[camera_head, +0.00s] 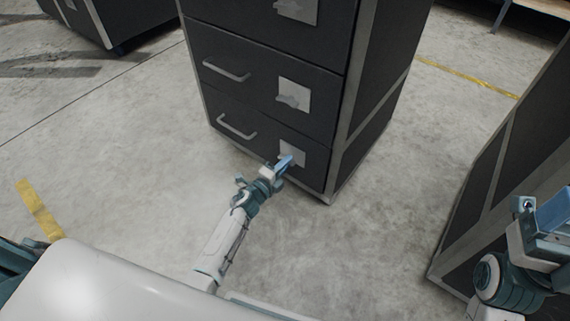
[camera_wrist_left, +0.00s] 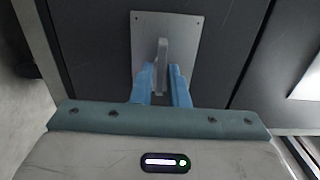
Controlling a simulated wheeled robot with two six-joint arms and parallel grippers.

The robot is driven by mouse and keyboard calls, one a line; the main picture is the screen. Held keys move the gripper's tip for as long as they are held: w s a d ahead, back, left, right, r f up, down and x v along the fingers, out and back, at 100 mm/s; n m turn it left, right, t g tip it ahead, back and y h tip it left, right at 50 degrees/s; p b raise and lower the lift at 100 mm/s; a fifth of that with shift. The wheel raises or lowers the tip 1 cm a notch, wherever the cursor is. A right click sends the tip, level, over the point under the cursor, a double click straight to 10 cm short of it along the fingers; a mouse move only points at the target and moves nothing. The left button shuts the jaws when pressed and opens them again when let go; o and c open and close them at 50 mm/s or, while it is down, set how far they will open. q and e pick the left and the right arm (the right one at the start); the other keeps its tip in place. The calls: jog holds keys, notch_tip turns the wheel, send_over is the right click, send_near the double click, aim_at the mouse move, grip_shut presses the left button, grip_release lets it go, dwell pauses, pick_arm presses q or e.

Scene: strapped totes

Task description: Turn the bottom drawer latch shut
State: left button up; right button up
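The bottom drawer latch (camera_wrist_left: 162,58) is a grey bar on a light square plate (camera_head: 294,150). In the head view my left gripper (camera_head: 284,163) is in front of it and covers most of the bar. In the left wrist view the blue fingers (camera_wrist_left: 163,84) lie along both sides of the bar, with little or no gap. That view is rolled, with the drawer above to its right, so the bar runs crosswise on the drawer front. The bottom drawer (camera_head: 265,137) looks closed. My right gripper (camera_head: 555,213) is at the right edge, away from the cabinet, partly cut off.
The drawer above has its own latch (camera_head: 290,101) and a bar handle (camera_head: 226,71). The bottom drawer's handle (camera_head: 237,127) is left of my gripper. Another dark cabinet (camera_head: 490,180) stands at the right. Concrete floor between the cabinets is clear.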

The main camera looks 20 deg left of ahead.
pick_arm(q)
jog(key=shift+o, duration=1.2)
jog(key=p+v, duration=0.2)
jog(key=v, duration=0.8)
jog(key=shift+s, duration=0.4)
jog(key=shift+a, duration=0.2)
